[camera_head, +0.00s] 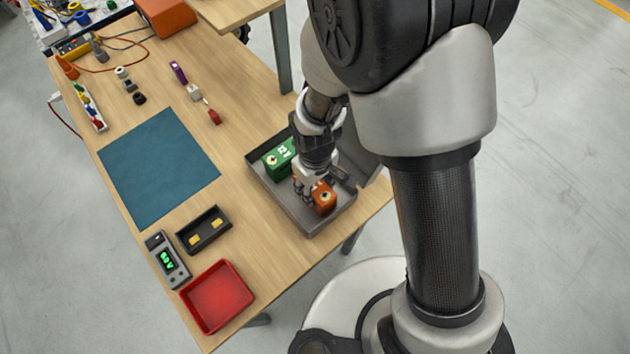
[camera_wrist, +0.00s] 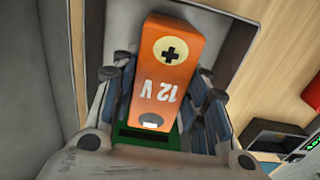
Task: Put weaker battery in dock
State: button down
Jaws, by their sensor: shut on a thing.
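An orange 12 V battery (camera_head: 325,198) is at the near end of the grey tray (camera_head: 308,229). My gripper (camera_head: 310,190) is shut on it; in the wrist view the fingers close on both sides of the orange battery (camera_wrist: 166,75). A green battery (camera_head: 278,158) lies in the far part of the tray, partly behind my arm. A black dock (camera_head: 203,230) with two gold contacts stands empty on the table, left of the tray. A grey meter (camera_head: 168,261) with a lit green display stands left of the dock; its digits are too small to read surely.
A red tray (camera_head: 216,296) lies at the table's near end. A blue mat (camera_head: 158,166) covers the middle left and is bare. Small parts (camera_head: 194,92) and coloured plugs (camera_head: 91,106) lie farther back. Bare wood separates the mat from the grey tray.

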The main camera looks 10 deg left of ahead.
jog(key=shift+r, duration=0.1)
jog(key=c, duration=0.9)
grip_release()
jog(key=shift+c, duration=0.2)
notch_tip(320, 180, up, 12)
jog(key=p, duration=0.4)
jog(key=d+r+m+t, duration=0.2)
jog(key=d+r+m, duration=0.2)
jog(key=d+r, duration=0.7)
jog(key=s+d+r+m+t, duration=0.2)
jog(key=s+d+r+m, duration=0.3)
jog(key=s+d+r, duration=0.3)
notch_tip(320, 180, up, 3)
jog(key=shift+s+d+f+m+t, duration=0.1)
jog(key=shift+s+d+m+t, duration=0.2)
jog(key=shift+s+d+m, duration=0.1)
